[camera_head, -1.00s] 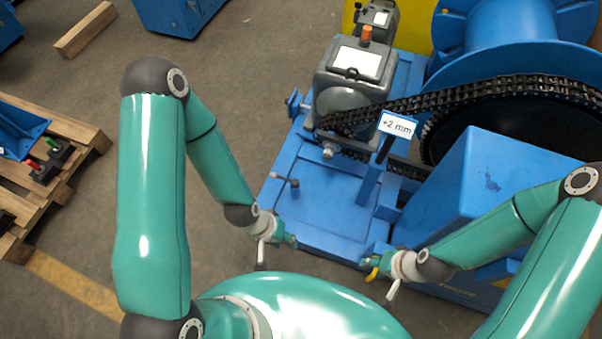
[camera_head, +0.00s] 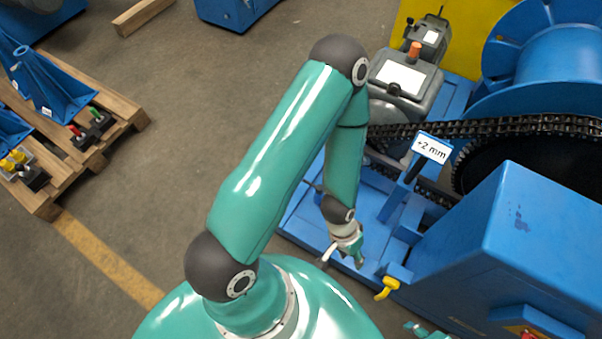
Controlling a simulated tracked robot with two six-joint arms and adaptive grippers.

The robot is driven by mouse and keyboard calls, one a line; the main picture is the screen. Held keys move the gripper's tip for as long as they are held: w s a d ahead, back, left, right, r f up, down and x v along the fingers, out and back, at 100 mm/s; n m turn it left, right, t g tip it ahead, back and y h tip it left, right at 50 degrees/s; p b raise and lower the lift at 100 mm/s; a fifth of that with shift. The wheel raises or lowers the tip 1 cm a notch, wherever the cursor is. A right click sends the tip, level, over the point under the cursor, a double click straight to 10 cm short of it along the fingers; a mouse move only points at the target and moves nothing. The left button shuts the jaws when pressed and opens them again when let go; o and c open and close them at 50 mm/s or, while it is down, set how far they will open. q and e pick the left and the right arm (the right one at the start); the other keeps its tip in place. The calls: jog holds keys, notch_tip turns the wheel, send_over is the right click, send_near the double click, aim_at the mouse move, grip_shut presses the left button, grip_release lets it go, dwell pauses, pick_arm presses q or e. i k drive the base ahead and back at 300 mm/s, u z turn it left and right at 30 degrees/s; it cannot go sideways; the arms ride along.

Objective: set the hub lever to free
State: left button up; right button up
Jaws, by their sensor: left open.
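A yellow lever (camera_head: 388,287) sticks out at the front edge of the blue machine base, beside the blue housing. It looks like the hub lever, but I cannot read any mark on it. My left gripper (camera_head: 359,261) is open and empty over the base's front edge, a short way left of and above the lever in the picture, apart from it. A teal piece of my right gripper (camera_head: 418,329) shows at the bottom edge, below the lever; its jaws cannot be made out.
A blue housing (camera_head: 500,255) stands right of the lever, with a red switch (camera_head: 527,334) low on it. A "+2 mm" sign (camera_head: 431,148), a chain (camera_head: 490,127) and a grey motor unit (camera_head: 405,80) lie behind. A wooden pallet (camera_head: 120,120) is at left; the floor between is clear.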

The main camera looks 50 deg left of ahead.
aim_at(319, 190)
jog(key=u, duration=0.2)
jog(key=k, duration=0.95)
jog(key=u, duration=0.55)
jog(key=i, duration=0.5)
jog(key=u, duration=0.1)
